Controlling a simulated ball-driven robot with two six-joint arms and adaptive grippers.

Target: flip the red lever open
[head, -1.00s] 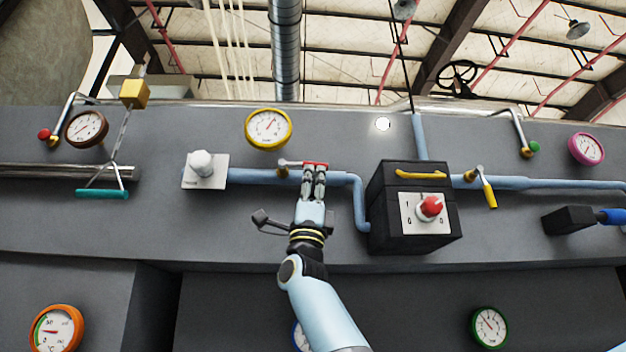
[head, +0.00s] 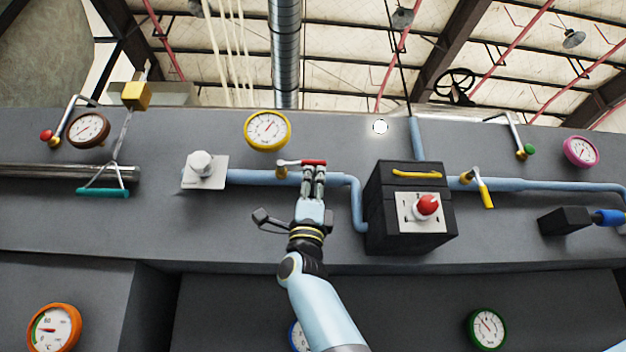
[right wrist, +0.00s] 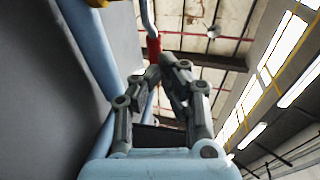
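The red lever (head: 314,162) is a short red handle on a metal arm, on the light blue pipe below the yellow-rimmed gauge. It points right, roughly along the pipe. My right gripper (head: 314,171) reaches up to it from below, its two fingers close together and their tips at the handle's lower edge. In the right wrist view the fingertips (right wrist: 158,68) nearly meet, with the red handle (right wrist: 153,47) just beyond them. Whether they touch it is unclear. The handle does not appear clasped. My left gripper is not in view.
A white knob on a plate (head: 203,168) is left of the lever. A black box (head: 410,210) with a red dial (head: 427,205) stands right of it, near a yellow lever (head: 485,193). A teal handle (head: 102,192) hangs at far left. The grey wall below the pipe is mostly clear.

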